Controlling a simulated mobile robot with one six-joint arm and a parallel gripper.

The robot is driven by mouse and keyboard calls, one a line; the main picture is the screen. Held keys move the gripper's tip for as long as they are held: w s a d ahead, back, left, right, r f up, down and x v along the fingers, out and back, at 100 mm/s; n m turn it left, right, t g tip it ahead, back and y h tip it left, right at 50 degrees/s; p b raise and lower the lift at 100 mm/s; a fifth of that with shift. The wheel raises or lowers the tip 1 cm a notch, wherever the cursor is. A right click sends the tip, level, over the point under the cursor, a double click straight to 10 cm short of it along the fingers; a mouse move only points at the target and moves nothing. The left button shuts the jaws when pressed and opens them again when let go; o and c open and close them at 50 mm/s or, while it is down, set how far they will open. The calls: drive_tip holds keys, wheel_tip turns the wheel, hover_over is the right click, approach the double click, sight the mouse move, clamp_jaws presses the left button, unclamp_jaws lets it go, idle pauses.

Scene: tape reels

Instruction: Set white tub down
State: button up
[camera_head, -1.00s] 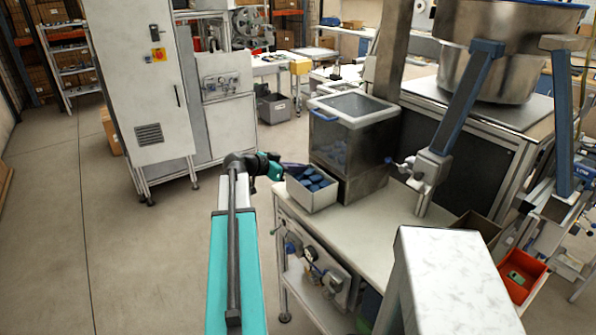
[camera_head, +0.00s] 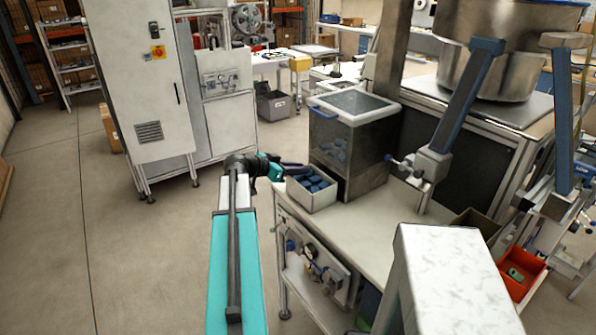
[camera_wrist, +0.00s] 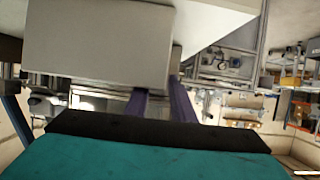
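The white tub (camera_head: 316,202), filled with blue pieces, is at the left end of the bench, against the clear-sided hopper. It looks upright, but I cannot tell whether its base rests fully on the bench. My gripper (camera_head: 292,165) is at the tub's far left rim, with its dark purple fingers reaching over it. In the wrist view, the tub (camera_wrist: 95,42) shows as a plain grey-white face, and the two fingers (camera_wrist: 160,104) meet its rim near one corner. One fingertip is partly hidden behind the tub, and whether the fingers press on the wall is unclear.
The hopper (camera_head: 352,140) stands right behind the tub. The bench top (camera_head: 360,232) is clear in front of it, with a metal post and valve to the right. A red bin (camera_head: 523,275) hangs at the right. Open floor lies left of my arm.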

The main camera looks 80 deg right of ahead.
drive_tip(key=shift+r, duration=0.1)
drive_tip(key=b+v, duration=0.3)
drive_tip(key=v, duration=0.9)
drive_tip(key=shift+b, duration=0.3)
idle(0.5)
